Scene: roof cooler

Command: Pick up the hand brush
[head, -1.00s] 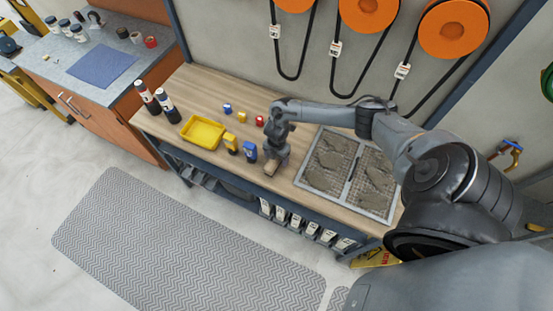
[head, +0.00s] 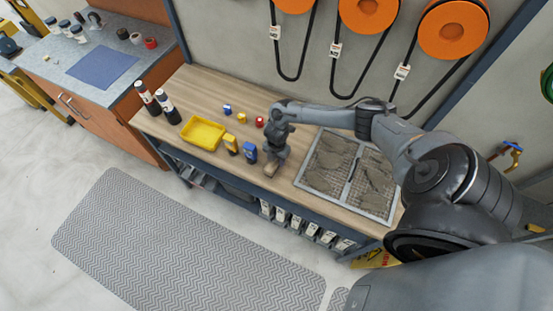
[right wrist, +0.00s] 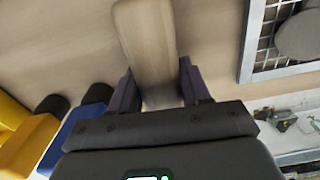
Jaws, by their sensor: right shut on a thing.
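The hand brush shows as a pale wooden handle (right wrist: 148,40) in the right wrist view, running up from between my right gripper's fingers (right wrist: 157,92). In the head view a small tan end of the brush (head: 270,171) shows just below my right gripper (head: 272,160), near the bench's front edge. The gripper points down and is shut on the brush. The rest of the brush is hidden by the gripper. I cannot tell whether the brush touches the bench. My left gripper is in neither view.
A metal-framed mesh panel (head: 299,180) lies close on the right.

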